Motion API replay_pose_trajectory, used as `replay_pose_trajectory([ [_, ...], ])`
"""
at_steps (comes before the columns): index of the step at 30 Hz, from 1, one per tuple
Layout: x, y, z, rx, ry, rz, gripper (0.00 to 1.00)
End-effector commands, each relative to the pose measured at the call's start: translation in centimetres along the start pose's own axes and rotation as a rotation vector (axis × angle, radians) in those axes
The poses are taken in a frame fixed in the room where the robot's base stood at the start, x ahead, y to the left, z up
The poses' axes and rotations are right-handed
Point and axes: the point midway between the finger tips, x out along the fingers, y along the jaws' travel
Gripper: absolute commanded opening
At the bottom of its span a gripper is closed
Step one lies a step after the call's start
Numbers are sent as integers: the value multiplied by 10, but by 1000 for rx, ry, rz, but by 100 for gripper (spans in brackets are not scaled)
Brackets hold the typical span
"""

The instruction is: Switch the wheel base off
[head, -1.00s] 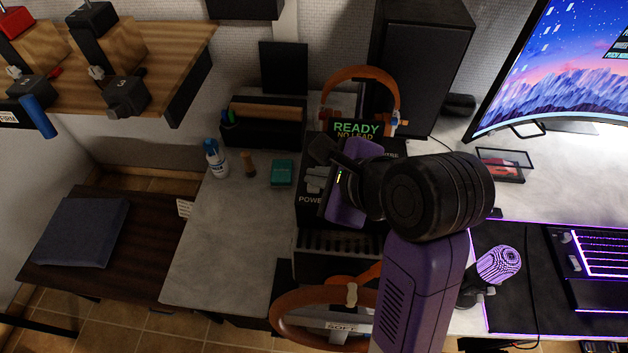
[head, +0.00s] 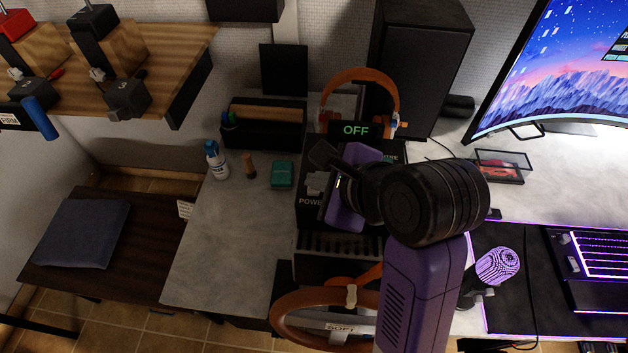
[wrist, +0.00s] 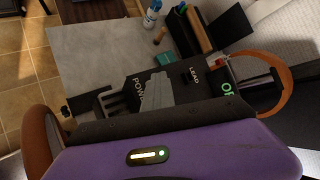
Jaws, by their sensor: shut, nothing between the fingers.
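The wheel base is a black box (head: 308,215) on the desk, with a display (head: 356,130) at its back that reads OFF in green. Its top carries the label POWER, partly hidden by my arm; in the wrist view the wheel base (wrist: 140,88) shows the labels POW and LEAD. My gripper (head: 318,178) is shut and empty, over the top panel by the POWER label. It also shows in the wrist view (wrist: 172,90), its grey fingers together over the panel. The power switch itself is hidden or too small to tell.
An orange-brown steering wheel (head: 290,322) is in front of the base. Orange headphones (head: 362,75) and a black speaker (head: 420,60) stand behind. A teal box (head: 282,174), a wooden stamp (head: 249,166) and a bottle (head: 216,160) are to the left. The desk's left front is clear.

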Motion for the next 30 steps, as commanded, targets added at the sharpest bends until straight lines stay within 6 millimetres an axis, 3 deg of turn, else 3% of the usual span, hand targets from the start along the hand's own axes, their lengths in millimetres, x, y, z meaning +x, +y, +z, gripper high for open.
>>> replay_pose_trajectory([
  [13,-4,-4,3,1,-1,-2,0],
  [30,-38,-28,27,1,-1,-2,0],
])
